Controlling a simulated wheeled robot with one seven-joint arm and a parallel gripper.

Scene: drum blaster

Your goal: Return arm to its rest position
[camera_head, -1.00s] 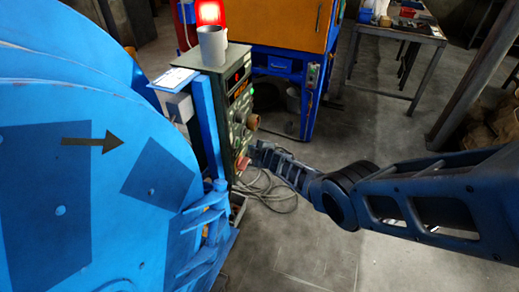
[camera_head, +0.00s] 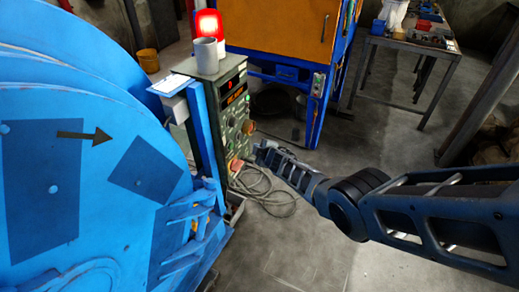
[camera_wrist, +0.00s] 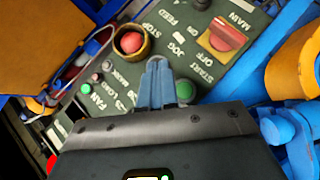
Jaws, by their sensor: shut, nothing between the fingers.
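My gripper (camera_head: 262,150) is at the end of my blue arm, just right of the green control panel (camera_head: 231,115) in the head view. In the wrist view my gripper (camera_wrist: 156,80) has its blue fingers together, with nothing between them, pointing at the panel face (camera_wrist: 185,50). The fingertips lie over the panel between the red STOP button (camera_wrist: 131,42) and the green START button (camera_wrist: 185,89). I cannot tell the exact gap to the panel. The red MAIN switch (camera_wrist: 222,38) is at the upper right.
A large blue drum machine (camera_head: 80,190) fills the left. A grey mug (camera_head: 205,56) and a red lit beacon (camera_head: 208,24) are by the panel's top. A cable (camera_head: 265,190) lies on the floor. A workbench (camera_head: 415,42) stands behind. The floor at lower middle is clear.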

